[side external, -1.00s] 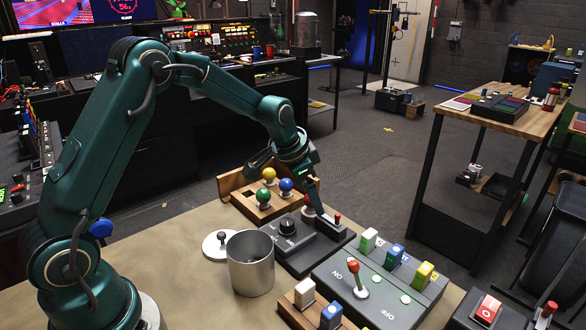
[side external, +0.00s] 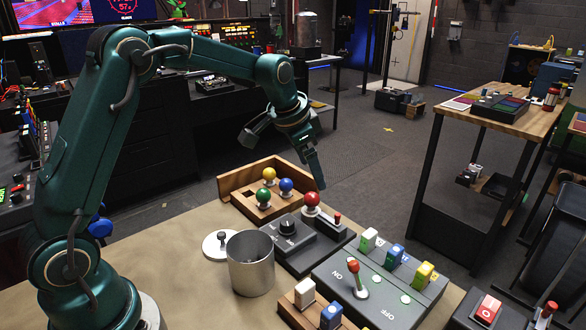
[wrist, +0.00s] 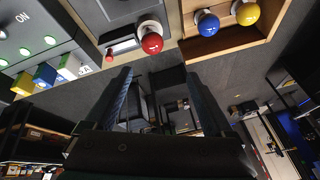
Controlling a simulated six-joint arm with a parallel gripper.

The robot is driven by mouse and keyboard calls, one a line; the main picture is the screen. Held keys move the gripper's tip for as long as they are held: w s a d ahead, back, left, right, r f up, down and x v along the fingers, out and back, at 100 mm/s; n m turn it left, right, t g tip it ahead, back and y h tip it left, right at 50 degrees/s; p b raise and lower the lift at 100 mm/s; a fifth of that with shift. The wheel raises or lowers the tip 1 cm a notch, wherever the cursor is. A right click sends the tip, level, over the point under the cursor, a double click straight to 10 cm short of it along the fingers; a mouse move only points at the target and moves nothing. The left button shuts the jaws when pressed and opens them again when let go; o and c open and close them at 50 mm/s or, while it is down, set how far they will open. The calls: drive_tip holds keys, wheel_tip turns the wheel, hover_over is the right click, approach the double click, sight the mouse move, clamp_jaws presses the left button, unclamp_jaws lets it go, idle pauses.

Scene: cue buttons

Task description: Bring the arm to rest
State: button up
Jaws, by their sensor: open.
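My gripper (side external: 318,182) hangs from my raised arm above the far edge of the table, over the dark floor in the side view. In the wrist view my gripper (wrist: 158,90) shows two dark fingers well apart, with nothing between them. A red ball knob (side external: 311,200) stands on a dark box just below my gripper. The red knob also shows in the wrist view (wrist: 151,40), beyond the fingertips and apart from them.
A wooden tray (side external: 226,184) holds green, blue and yellow knobs. A dial box (side external: 288,228), a metal can (side external: 250,262), a lid (side external: 214,246) and an ON/OFF switch panel (side external: 381,290) crowd the table. Air above them is clear.

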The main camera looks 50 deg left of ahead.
drive_tip(key=s+d+r+t, duration=0.2)
drive_tip(key=s+d+r, duration=0.2)
drive_tip(key=s+r, duration=0.55)
drive_tip(key=s+d+f+n, duration=0.1)
drive_tip(key=s+f+n, duration=0.1)
drive_tip(key=s, duration=0.6)
drive_tip(key=s+d+f+n+g, duration=0.1)
drive_tip(key=s+f+n, duration=0.1)
drive_tip(key=s+f, duration=0.2)
drive_tip(key=s, duration=0.3)
drive_tip(key=shift+s+f+h, duration=0.25)
drive_tip(key=shift+s+h, duration=0.05)
drive_tip(key=shift+s, duration=0.1)
